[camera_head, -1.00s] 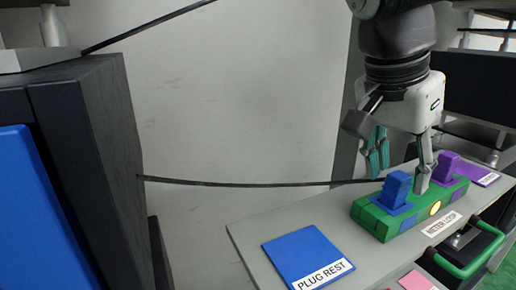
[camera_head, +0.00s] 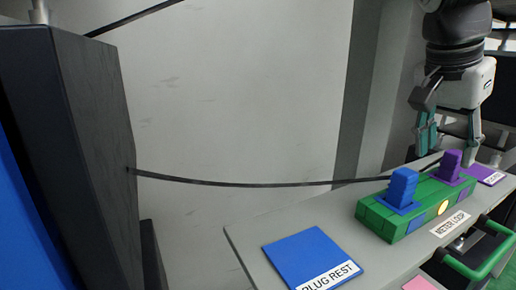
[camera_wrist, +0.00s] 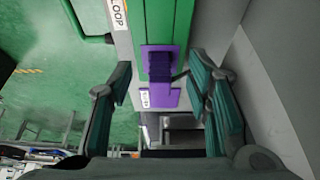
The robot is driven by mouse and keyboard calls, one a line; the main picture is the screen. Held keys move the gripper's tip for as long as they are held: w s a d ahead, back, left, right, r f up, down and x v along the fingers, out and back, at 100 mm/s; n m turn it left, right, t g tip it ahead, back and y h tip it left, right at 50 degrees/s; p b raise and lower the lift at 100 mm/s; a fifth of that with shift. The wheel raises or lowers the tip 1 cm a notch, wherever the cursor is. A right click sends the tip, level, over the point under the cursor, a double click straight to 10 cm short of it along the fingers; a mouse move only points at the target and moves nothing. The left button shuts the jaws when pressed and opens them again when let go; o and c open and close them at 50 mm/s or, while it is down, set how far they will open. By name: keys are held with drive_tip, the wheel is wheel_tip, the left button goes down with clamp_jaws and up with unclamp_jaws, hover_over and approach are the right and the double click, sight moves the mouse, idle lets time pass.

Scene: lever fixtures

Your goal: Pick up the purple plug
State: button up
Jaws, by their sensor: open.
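The purple plug (camera_head: 451,166) stands upright on a purple square at the right end of the green METER LOOP block (camera_head: 383,221). In the wrist view the plug (camera_wrist: 160,66) lies between my fingers, apart from both. My gripper (camera_head: 447,150) is open and pointing down at the plug, its fingers on either side in the picture. It also shows in the wrist view (camera_wrist: 161,75). I cannot tell exactly how far the fingertips reach down beside the plug. A blue plug (camera_head: 403,187) stands at the left end of the same block.
A blue PLUG REST pad (camera_head: 310,256) lies on the grey counter at left. A purple pad (camera_head: 490,175) lies right of the block. A green handle (camera_head: 475,268) sticks out at the counter's front.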

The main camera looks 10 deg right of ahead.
sight(454, 152)
drive_tip(key=d, duration=0.1)
drive_tip(key=w+d, duration=0.1)
drive_tip(key=d, duration=0.1)
drive_tip(key=shift+d+f+b, duration=0.1)
drive_tip(key=shift+f+b, duration=0.05)
drive_tip(key=shift+b, duration=0.15)
drive_tip(key=shift+w+f+b, duration=0.1)
drive_tip(key=shift+f+b, duration=0.25)
drive_tip(key=shift+f, duration=0.45)
drive_tip(key=shift+w+d+f, duration=0.1)
drive_tip(key=shift+d+f, duration=0.2)
drive_tip(key=shift+f, duration=0.2)
clamp_jaws()
